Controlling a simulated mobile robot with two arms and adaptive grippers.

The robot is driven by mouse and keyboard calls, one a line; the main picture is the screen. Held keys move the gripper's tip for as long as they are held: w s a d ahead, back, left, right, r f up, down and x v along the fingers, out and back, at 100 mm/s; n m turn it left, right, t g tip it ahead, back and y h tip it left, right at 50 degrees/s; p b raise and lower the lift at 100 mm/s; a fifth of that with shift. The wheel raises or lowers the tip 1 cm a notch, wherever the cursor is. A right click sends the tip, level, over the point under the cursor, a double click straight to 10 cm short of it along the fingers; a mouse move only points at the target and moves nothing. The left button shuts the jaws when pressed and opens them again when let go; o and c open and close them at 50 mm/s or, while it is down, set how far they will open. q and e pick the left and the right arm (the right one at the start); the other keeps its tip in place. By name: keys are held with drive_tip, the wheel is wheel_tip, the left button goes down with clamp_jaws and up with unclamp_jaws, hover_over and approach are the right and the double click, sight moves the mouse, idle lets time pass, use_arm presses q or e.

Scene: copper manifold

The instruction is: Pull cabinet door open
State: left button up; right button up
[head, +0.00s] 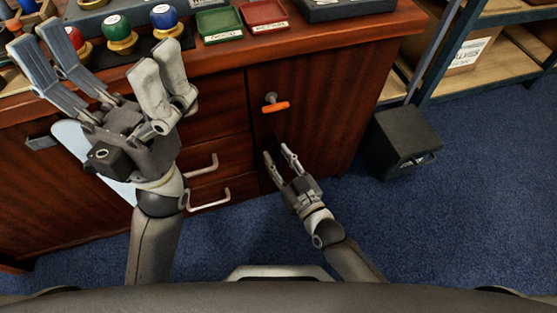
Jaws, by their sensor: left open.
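The cabinet door (325,110) is the dark reddish wood panel on the right of the cabinet front. It looks closed. An orange handle (276,107) on a metal stem sticks out from its upper left part. My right gripper (277,152) is open and empty, below the handle and apart from it, with its fingers pointing up toward it. My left gripper (101,50) is open and empty, high at the left, its fingers spread wide in front of the countertop edge. It hides part of the drawers and the counter.
Drawers with metal pulls (208,198) lie left of the door. The countertop holds coloured knobs (118,28), a green tray (219,24) and a red tray (263,14). A dark box (398,140) stands on the blue carpet at the right, beside a shelf rack (470,85).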

drive_tip(key=shift+c, duration=0.2)
clamp_jaws()
idle(0.3)
